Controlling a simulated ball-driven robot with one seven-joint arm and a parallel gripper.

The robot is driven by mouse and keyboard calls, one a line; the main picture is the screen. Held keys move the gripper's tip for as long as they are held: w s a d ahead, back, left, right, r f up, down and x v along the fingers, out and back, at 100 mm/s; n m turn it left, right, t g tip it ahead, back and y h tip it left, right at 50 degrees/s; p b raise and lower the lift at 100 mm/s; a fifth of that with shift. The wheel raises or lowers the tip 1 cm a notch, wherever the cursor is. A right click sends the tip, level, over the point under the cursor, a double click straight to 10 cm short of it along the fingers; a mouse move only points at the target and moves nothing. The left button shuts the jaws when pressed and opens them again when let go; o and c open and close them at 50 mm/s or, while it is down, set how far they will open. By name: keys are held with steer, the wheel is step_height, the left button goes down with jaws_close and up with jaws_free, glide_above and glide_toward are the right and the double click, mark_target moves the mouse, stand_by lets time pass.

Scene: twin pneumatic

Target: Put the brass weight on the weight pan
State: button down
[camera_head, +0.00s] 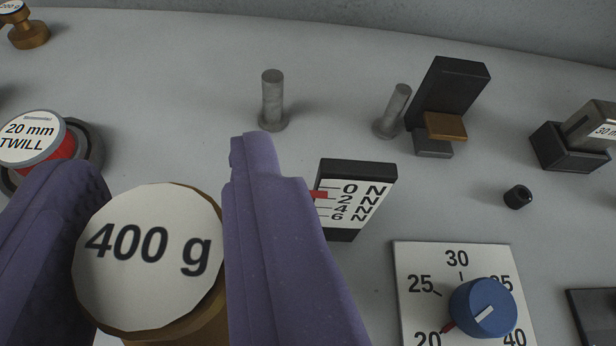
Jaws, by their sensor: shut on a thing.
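A brass weight with a white round label reading "400 g" (150,255) is in the near left of the view. My gripper (160,165) is shut on it, with one purple finger on each side. I cannot make out a weight pan in this view. A second, smaller brass weight (28,35) stands at the far left, its label partly cut off.
A "20 mm TWILL" spool (32,138) lies left. Two grey posts (272,98) (394,110) and a black stand with a brass plate (446,126) stand behind. A newton scale (354,200), blue-knob dial (485,307), small black cylinder (517,197) and black holder (565,150) are right.

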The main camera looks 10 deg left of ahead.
steer(key=shift+w+d, duration=0.15)
steer(key=shift+w, duration=0.15)
steer(key=f+b, duration=0.1)
steer(key=f, duration=0.1)
steer(key=f+b, duration=0.1)
steer(key=shift+w+d+f, duration=0.15)
steer(key=shift+w+f, duration=0.05)
steer(key=shift+f, duration=0.2)
steer(key=shift+r, duration=0.1)
